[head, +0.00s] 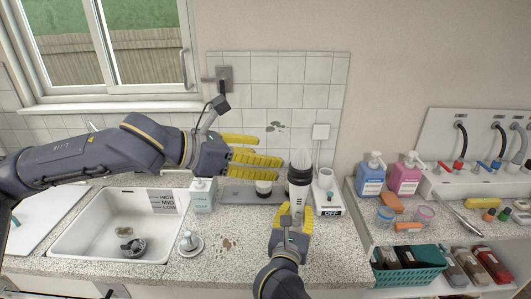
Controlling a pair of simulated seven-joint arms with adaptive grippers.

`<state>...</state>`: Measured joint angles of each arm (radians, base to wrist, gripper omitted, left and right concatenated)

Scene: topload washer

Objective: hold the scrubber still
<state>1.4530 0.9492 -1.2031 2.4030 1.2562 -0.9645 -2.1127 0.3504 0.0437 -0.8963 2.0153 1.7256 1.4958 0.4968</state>
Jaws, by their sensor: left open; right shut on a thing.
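The scrubber (299,186) stands roughly upright near the middle of the counter, with a dark and white body and pale bristles on top. My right gripper (291,222) is shut on its lower part with yellow fingers. My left gripper (254,153) is open, with its yellow fingers pointing right, level with the scrubber's upper part and to its left. It looks empty. Whether its fingertips touch the scrubber cannot be told.
A white sink (75,226) lies at the left. A soap bottle (202,194) and a small device marked OFF (328,198) stand at the back. Blue (371,177) and pink (405,176) pump bottles stand at the right.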

